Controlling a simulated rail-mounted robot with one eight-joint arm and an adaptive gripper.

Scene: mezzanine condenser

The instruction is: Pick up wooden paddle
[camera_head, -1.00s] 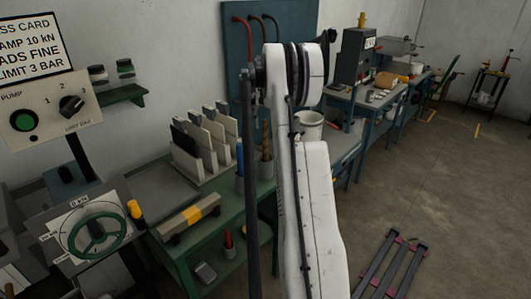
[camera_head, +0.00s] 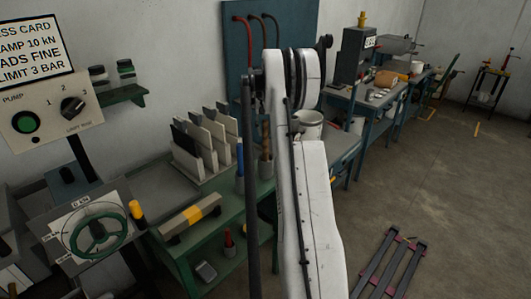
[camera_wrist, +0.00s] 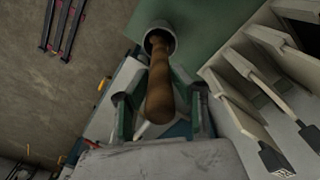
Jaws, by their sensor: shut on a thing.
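The wooden paddle shows as a brown, rounded wooden handle (camera_wrist: 160,85) in the wrist view, with its far end inside the mouth of a grey cup (camera_wrist: 158,29). My gripper (camera_wrist: 160,105) has one finger on each side of the handle and is shut on it. In the head view the paddle (camera_head: 266,140) stands upright in the grey cup (camera_head: 265,168) on the green bench (camera_head: 223,224). My fingers are not clear in the head view, where my white arm fills the middle. The paddle's lower part is hidden in the cup.
A rack of upright pale and dark plates (camera_head: 202,148) stands close left of the cup. A blue tool (camera_head: 240,158) stands beside the cup.

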